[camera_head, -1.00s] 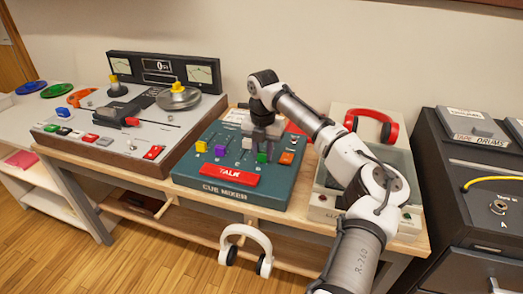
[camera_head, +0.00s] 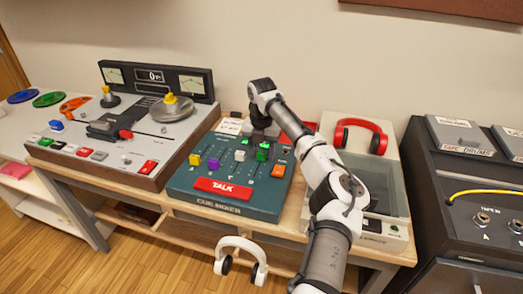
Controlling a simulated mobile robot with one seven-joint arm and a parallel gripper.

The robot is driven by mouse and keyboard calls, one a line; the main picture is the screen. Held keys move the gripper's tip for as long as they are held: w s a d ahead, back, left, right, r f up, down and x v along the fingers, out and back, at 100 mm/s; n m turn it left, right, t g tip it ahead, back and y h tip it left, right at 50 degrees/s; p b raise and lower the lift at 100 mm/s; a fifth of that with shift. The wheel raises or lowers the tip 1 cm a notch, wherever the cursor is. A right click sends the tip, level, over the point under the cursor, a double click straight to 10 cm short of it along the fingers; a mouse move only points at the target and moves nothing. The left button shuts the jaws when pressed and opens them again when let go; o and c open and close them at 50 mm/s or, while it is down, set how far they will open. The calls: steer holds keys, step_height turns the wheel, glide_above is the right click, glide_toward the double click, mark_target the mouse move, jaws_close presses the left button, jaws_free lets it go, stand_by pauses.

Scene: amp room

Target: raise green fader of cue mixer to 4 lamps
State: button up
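The teal cue mixer (camera_head: 185,187) sits on the wooden bench with a red TALK bar (camera_head: 222,188) at its front. Its fader caps are yellow (camera_head: 195,159), purple (camera_head: 213,163), white (camera_head: 239,155), green (camera_head: 261,155) and orange (camera_head: 278,170). The green cap stands farther back than the orange one, about level with the white. Small bright green lights (camera_head: 244,141) show behind the faders; their count is unclear. My gripper (camera_head: 259,138) points down at the green fader's column, just behind the cap. Its fingertips are too small and dark to show whether they grip it.
A tape machine (camera_head: 100,170) stands left of the mixer. A grey open-topped unit (camera_head: 385,228) with red headphones (camera_head: 378,143) stands right, partly behind my arm. White headphones (camera_head: 240,243) hang below the bench front. A dark cabinet (camera_head: 430,200) stands far right.

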mark_target(262, 153)
step_height(262, 153, up, 14)
steer(key=b, duration=0.1)
stand_by(0.5)
steer(key=shift+f, duration=0.15)
